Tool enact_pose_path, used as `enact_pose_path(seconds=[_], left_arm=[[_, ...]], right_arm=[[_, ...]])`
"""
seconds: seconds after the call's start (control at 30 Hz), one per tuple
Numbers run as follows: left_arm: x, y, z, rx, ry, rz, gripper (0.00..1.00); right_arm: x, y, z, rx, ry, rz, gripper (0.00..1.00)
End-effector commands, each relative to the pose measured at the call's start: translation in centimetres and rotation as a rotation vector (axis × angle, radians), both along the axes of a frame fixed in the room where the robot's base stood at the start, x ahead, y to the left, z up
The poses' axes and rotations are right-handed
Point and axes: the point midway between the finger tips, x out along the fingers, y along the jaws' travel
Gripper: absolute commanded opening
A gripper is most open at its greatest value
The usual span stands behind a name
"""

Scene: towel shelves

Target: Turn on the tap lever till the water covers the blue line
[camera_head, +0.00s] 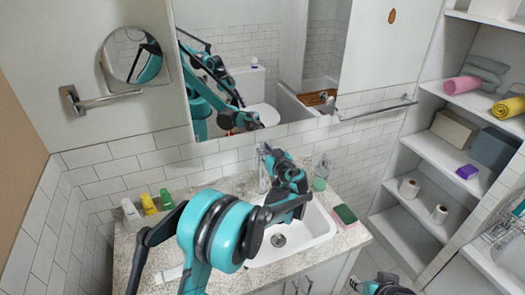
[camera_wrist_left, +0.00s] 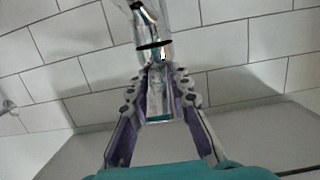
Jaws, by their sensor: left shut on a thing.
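The chrome tap (camera_head: 263,178) stands at the back of the white sink basin (camera_head: 315,225). My left gripper (camera_head: 266,153) is at the top of the tap, and its arm hides much of the tap and part of the basin. In the left wrist view, the fingers of my left gripper (camera_wrist_left: 160,78) are closed on the chrome tap lever (camera_wrist_left: 158,100), with the tap body (camera_wrist_left: 147,25) beyond. The drain (camera_head: 278,240) shows in the basin. I can make out no water and no blue line. Part of my right gripper (camera_head: 385,284) shows at the bottom edge; its fingers are unclear.
On the speckled counter (camera_head: 340,238) are several bottles at the left, a green-topped sponge (camera_head: 345,214) at the right and a glass bottle (camera_head: 321,168) behind. A mirror (camera_head: 265,60) hangs above. Shelves with towels, boxes and paper rolls stand at the right.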

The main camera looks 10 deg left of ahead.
Motion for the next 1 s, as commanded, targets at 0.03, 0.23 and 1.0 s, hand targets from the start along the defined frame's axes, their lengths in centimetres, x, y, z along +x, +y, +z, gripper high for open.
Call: enact_pose_path(seconds=[0.03,0.23,1.0], left_arm=[[-0.2,0.3,0.5,-0.02,0.029,0.009,0.0],[0.0,0.6,0.6,-0.077,0.116,0.01,0.0],[0.1,0.5,0.3,-0.092,0.137,0.008,0.4]], right_arm=[[0.0,0.0,0.9,0.0,0.0,0.0,0.4],[0.0,0.0,2.2,0.0,-0.001,0.0,0.4],[0.0,0.0,2.2,0.0,-0.001,0.0,0.4]])
